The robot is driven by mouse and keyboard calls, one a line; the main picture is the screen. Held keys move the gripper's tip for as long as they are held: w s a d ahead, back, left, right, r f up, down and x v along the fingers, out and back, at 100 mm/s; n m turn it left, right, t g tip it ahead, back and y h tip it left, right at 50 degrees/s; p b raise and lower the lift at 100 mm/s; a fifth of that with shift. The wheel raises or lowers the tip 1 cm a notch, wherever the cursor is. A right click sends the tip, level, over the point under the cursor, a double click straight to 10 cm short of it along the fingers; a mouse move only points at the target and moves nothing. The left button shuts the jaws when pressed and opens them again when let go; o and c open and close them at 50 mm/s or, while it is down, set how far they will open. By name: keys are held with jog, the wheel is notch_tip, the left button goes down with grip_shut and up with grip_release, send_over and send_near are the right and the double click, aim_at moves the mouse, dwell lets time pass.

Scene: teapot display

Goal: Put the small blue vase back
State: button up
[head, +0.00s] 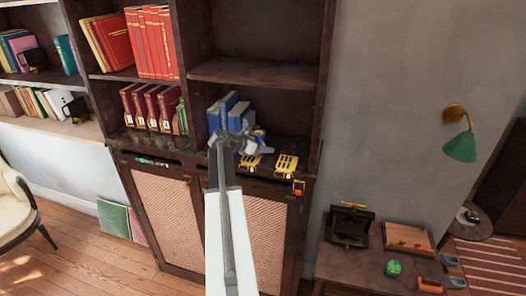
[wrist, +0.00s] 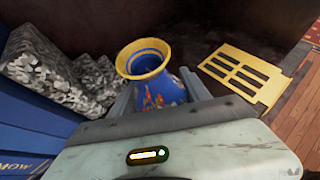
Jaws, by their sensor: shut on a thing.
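The small blue vase (wrist: 162,90) has a yellow rim and a coloured pattern on its side. In the wrist view it sits between my two fingers, with its open mouth tilted toward the camera. My gripper (head: 243,143) is shut on the vase and reaches into the lower shelf compartment of the dark bookcase (head: 322,100). In the head view the vase is mostly hidden behind the gripper. Whether its base touches the shelf cannot be told.
Blue books (head: 230,110) stand just left of my gripper. Grey rough blocks (wrist: 55,72) are close left of the vase. Yellow slotted pieces (head: 286,164) lie at the shelf's front, one of them (wrist: 245,74) right of the vase. The compartment's right rear looks clear.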

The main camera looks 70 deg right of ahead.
jog(key=o, duration=1.2)
jog(key=shift+o, duration=0.2)
jog(key=shift+w+a+r, duration=0.1)
jog(key=shift+a+r, duration=0.05)
jog(key=shift+r, duration=0.15)
jog(key=p+v, duration=0.5)
jog(key=v, duration=0.5)
jog(key=shift+w+a+r+p, duration=0.15)
jog(key=shift+a+p, duration=0.15)
jog(key=shift+w+a+r, duration=0.1)
jog(key=shift+w+a, duration=0.1)
jog(key=shift+a, duration=0.15)
